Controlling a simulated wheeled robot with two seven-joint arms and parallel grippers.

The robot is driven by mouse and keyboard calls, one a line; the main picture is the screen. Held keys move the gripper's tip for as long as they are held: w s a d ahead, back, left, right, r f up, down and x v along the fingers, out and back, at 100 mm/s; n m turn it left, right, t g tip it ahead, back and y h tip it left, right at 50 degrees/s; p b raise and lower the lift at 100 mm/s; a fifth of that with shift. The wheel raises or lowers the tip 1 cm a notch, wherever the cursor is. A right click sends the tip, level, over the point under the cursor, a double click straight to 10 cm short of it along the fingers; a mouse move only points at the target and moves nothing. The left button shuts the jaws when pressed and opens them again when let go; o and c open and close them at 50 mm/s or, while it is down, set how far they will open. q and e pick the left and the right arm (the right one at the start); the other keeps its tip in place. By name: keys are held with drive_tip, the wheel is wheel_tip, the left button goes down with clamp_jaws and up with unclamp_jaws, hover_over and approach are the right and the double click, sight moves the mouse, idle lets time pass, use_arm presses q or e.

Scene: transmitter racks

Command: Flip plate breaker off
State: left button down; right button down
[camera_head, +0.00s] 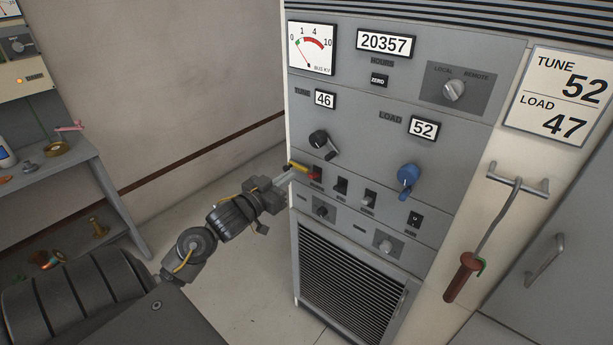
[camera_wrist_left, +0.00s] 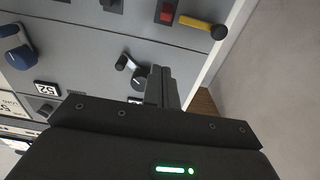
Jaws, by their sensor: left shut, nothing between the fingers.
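A row of breakers and switches runs across the middle of the grey rack. At its left end are a red switch (camera_head: 315,173) and a yellow lever (camera_head: 296,165) with a dark end. The labels are too small to read, so I cannot tell which is the plate breaker. In the left wrist view the red switch (camera_wrist_left: 166,12) and yellow lever (camera_wrist_left: 200,25) show at the top. My left gripper (camera_head: 286,178) is shut and empty, close to the rack's left edge beside the lever. Its closed fingers (camera_wrist_left: 162,75) appear apart from both. My right gripper is out of view.
The black tune knob (camera_head: 320,140) and blue load knob (camera_head: 407,180) are above the row. A hooked rod with a red handle (camera_head: 463,278) hangs at right. A shelf (camera_head: 70,160) stands at left. Floor left of the rack is clear.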

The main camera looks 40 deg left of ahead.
use_arm(q)
drive_tip(key=shift+r, duration=0.15)
drive_tip(key=p, duration=0.2)
approach(317, 156)
drive_tip(key=w, duration=0.3)
drive_tip(key=w+r, duration=0.1)
drive_tip(key=w, duration=0.1)
drive_tip(key=shift+w, duration=0.15)
drive_tip(key=shift+w+f+p, duration=0.3)
drive_tip(key=shift+w+f, duration=0.05)
drive_tip(key=shift+w, duration=0.2)
drive_tip(key=shift+s+f, duration=0.25)
drive_tip(key=shift+f, duration=0.35)
drive_tip(key=shift+s+f, duration=0.2)
drive_tip(key=shift+f, duration=0.35)
drive_tip(key=shift+s+f+p, duration=0.3)
drive_tip(key=shift+f, duration=0.35)
